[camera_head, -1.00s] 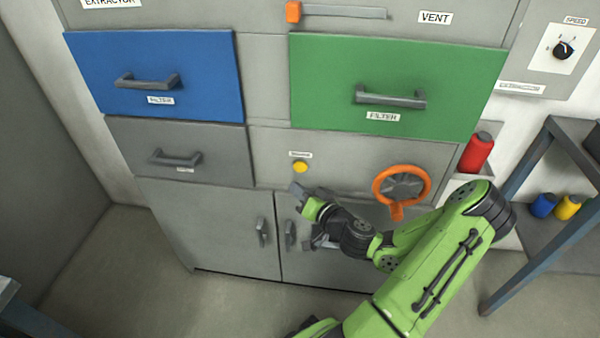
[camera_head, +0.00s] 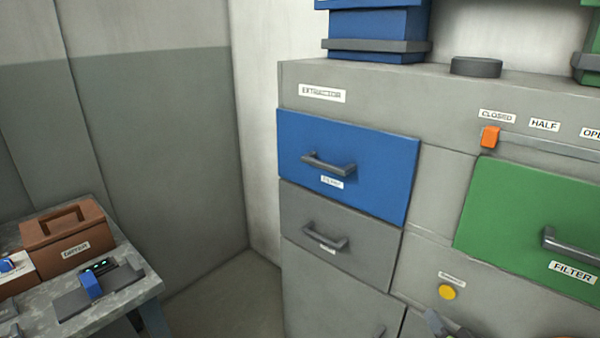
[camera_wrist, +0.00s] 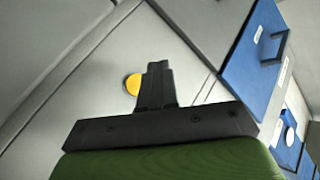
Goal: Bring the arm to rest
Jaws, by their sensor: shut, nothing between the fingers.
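My gripper (camera_wrist: 157,72) is shut and empty in the wrist view, its dark fingers pressed together. Behind it shows the grey cabinet front with a yellow button (camera_wrist: 132,85) just left of the fingers. I cannot tell how far the fingers are from the button, but no contact is visible. In the head view only a small dark piece of my arm's end shows at the bottom edge, below the yellow button (camera_head: 447,292). The rest of the arm is out of that view.
The cabinet has a blue drawer (camera_head: 380,160), a grey drawer (camera_head: 375,235) and a green filter drawer (camera_head: 500,220) with protruding handles. An orange slider (camera_head: 489,137) is by the CLOSED label. A table (camera_head: 130,300) at left holds a brown box (camera_head: 62,232).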

